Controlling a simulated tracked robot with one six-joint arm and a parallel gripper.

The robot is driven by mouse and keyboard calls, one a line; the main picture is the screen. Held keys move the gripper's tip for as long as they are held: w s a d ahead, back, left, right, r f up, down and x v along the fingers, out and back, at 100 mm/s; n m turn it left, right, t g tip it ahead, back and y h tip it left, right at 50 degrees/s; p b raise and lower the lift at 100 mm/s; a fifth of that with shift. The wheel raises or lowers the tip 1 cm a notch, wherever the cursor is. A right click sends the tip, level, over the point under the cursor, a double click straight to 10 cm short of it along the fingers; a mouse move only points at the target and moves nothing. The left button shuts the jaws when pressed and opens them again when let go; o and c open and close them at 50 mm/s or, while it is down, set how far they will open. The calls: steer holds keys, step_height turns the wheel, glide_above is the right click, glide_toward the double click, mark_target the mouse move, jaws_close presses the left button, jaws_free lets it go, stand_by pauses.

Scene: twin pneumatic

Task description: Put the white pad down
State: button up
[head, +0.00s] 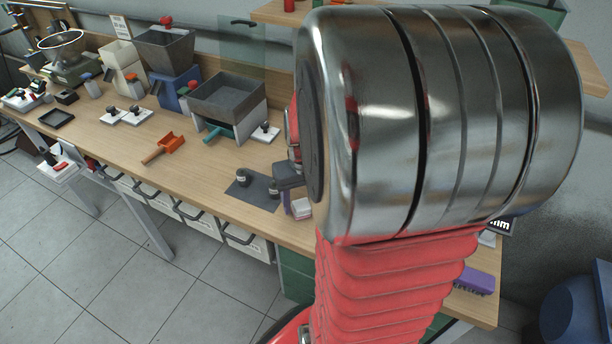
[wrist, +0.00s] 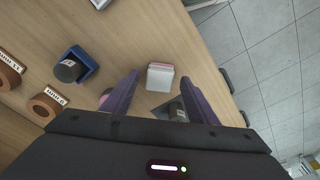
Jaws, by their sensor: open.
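The white pad (wrist: 160,77) is a small block with a pinkish layer along one edge. It appears to rest on the wooden table, near the front edge. In the head view the pad (head: 302,210) shows just below my gripper (head: 288,180), beside my large metal arm link. In the wrist view my gripper (wrist: 160,82) has its two purple fingers spread apart, with the pad in line with the gap near the fingertips. A gap shows on each side of the pad. The exact height of the fingers above the table is hard to tell.
A dark mat (head: 241,196) with small dark jars (head: 273,188) lies left of the pad. An orange scoop (head: 164,148) and hoppers (head: 228,96) stand further left. The wrist view shows a blue holder (wrist: 87,70) and labelled brown rings (wrist: 47,104). A purple brush (head: 473,279) lies right.

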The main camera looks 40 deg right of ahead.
mark_target(302, 210)
step_height(302, 210, up, 9)
steer(key=shift+s+a, duration=0.2)
steer(key=shift+s, duration=0.2)
steer(key=shift+r, duration=0.1)
stand_by(0.3)
steer(key=s+a+r+n+t, duration=0.1)
steer(key=a+r+n+t, duration=0.1)
steer(key=a, duration=0.8)
steer(key=s+a+r+n+t, duration=0.2)
steer(key=a+r+n, duration=0.1)
steer(key=a, duration=0.8)
steer(key=shift+a+r+y, duration=0.2)
steer(key=shift+r+y, duration=0.1)
steer(key=shift+r, duration=0.6)
